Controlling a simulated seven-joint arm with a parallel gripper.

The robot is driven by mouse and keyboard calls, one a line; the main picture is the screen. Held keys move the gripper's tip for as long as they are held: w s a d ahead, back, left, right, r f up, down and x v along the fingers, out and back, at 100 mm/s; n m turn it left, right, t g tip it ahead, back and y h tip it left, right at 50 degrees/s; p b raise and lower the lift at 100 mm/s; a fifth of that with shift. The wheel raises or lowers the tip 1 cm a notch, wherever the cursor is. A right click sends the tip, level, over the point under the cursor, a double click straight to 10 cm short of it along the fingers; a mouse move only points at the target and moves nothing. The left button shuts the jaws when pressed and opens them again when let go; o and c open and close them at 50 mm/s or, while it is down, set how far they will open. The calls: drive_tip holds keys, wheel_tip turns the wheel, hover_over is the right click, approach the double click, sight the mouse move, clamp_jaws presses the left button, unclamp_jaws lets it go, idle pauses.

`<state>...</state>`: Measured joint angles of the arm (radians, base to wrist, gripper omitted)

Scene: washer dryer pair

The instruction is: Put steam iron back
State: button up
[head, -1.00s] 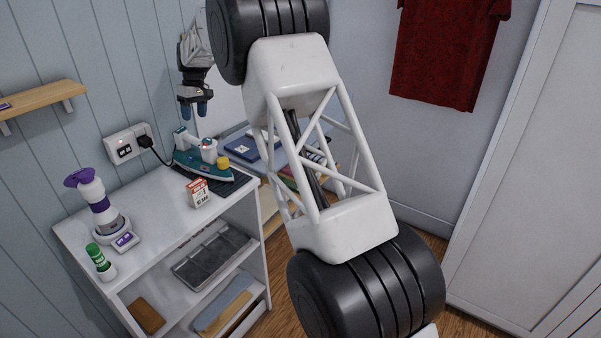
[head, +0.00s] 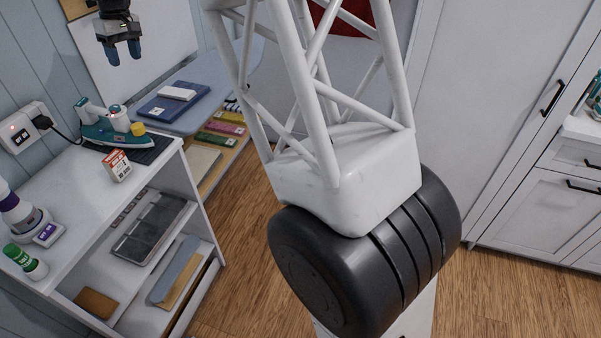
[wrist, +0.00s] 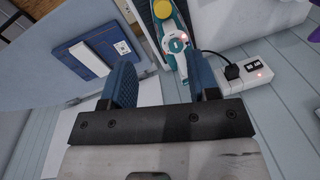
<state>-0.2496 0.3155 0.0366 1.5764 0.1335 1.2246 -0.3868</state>
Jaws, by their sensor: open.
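The teal and white steam iron (head: 112,130) rests on a dark ribbed mat (head: 150,148) at the back of the white shelf unit's top. Its cord runs to a wall socket (head: 24,128). My gripper (head: 123,50) is open and empty, fingers down, above and slightly right of the iron in the head view. In the wrist view the iron (wrist: 173,38) shows beyond and between the two blue fingers (wrist: 165,85), nearer the right one, with a gap. Its front end is cut off by the top edge there.
A small orange and white box (head: 117,165), a green-capped tube (head: 25,262) and a purple and white device (head: 20,215) stand on the white shelf unit (head: 90,190). A bluish surface with a blue folder (head: 172,103) lies to the right. Wooden floor (head: 235,250) is open.

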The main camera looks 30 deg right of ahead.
drive_tip(key=s+d+r+m+t, duration=0.1)
drive_tip(key=s+d+r, duration=0.1)
drive_tip(key=s+d, duration=0.45)
drive_tip(key=s+d+r+m, duration=0.1)
drive_tip(key=s+d, duration=0.3)
drive_tip(key=s, duration=0.6)
drive_tip(key=s+d+r+m+t, duration=0.1)
drive_tip(key=s+d+r, duration=0.1)
drive_tip(key=s+d, duration=0.5)
drive_tip(key=s+d+f+m, duration=0.1)
drive_tip(key=s+d+f, duration=0.1)
drive_tip(key=s, duration=0.8)
drive_tip(key=s+d+f+m+h, duration=0.1)
drive_tip(key=s+f, duration=0.4)
drive_tip(key=s, duration=0.5)
drive_tip(key=s+d+f+m+t, duration=0.1)
drive_tip(key=s+d+f+m, duration=0.1)
drive_tip(key=s, duration=0.8)
drive_tip(key=shift+s+d+f+h, duration=0.3)
drive_tip(key=shift+d+f, duration=0.45)
drive_tip(key=shift+f, duration=0.15)
